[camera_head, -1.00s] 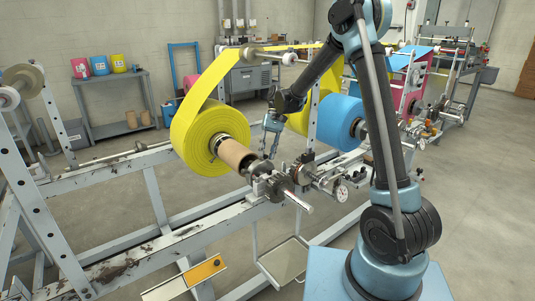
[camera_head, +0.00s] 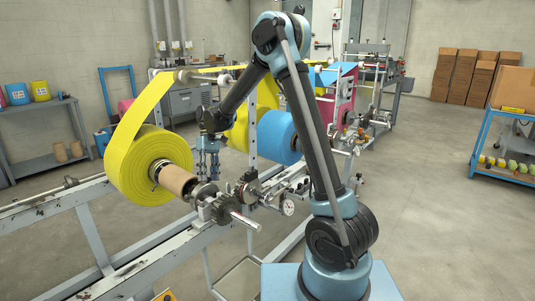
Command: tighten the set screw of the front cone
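The front cone (camera_head: 204,191) is a dark metal piece on the shaft at the near end of the cardboard core (camera_head: 177,181) of the yellow roll (camera_head: 127,166). Its set screw is too small to make out. My gripper (camera_head: 208,175) hangs with its fingers pointing down, just above and behind the cone in the picture. The two fingers look apart with nothing visible between them. I cannot tell whether a fingertip touches the cone or stands behind it.
A blue roll (camera_head: 277,137) stands behind on the machine. A blue cart (camera_head: 506,165) stands at the right, and the floor before it is clear.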

